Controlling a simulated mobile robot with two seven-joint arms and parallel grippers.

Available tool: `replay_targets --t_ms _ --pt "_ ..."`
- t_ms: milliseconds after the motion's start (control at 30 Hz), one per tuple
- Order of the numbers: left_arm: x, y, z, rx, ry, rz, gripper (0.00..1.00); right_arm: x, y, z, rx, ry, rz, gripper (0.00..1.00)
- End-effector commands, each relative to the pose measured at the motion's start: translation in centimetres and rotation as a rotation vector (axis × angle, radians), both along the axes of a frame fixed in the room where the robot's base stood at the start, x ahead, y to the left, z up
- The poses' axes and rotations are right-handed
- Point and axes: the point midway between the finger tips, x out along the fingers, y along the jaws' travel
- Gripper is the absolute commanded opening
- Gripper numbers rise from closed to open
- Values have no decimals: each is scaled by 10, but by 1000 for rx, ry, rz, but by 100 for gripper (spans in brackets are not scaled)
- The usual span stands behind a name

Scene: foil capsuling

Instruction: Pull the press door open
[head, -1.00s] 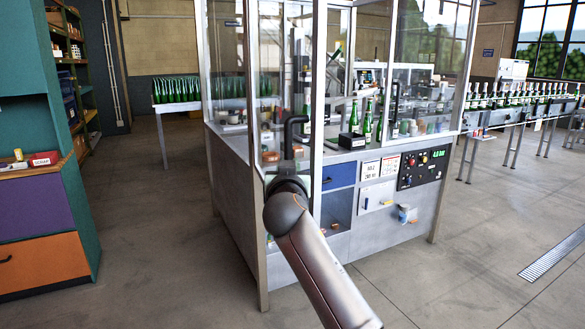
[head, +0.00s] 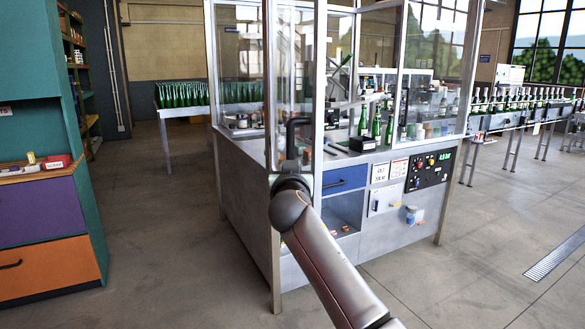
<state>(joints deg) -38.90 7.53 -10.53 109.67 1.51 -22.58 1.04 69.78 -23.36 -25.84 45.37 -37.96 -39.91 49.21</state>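The press (head: 240,205) is a grey cabinet with a glazed upper housing. Its left front glass door (head: 318,60) is seen at a steep angle, and its lower edge juts out past the housing toward me, so it looks ajar. A black bar handle (head: 290,130) is on this door. My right arm rises from the bottom right, and its gripper (head: 290,178) is at the lower end of the handle. My wrist hides the fingers, so their grip on the handle cannot be made out. My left gripper is out of view.
Green bottles (head: 376,128) stand inside the press. A control panel (head: 430,170) and blue drawer (head: 345,178) are below. A drawer cabinet (head: 40,225) stands at left; the floor between is clear.

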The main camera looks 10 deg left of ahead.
Motion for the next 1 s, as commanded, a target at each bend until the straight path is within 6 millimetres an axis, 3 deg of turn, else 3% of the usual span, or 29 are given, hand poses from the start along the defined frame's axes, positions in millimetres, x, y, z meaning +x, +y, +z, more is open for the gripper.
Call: replay_targets --t_ms 633,667,733,1000 --pt "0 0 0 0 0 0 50 1 2 1 0 -2 5 0" --pt "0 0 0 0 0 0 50 1 2 1 0 -2 5 24" --pt "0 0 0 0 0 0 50 1 2 1 0 -2 5 32" --pt "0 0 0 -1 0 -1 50 1 2 1 0 -1 4 34"
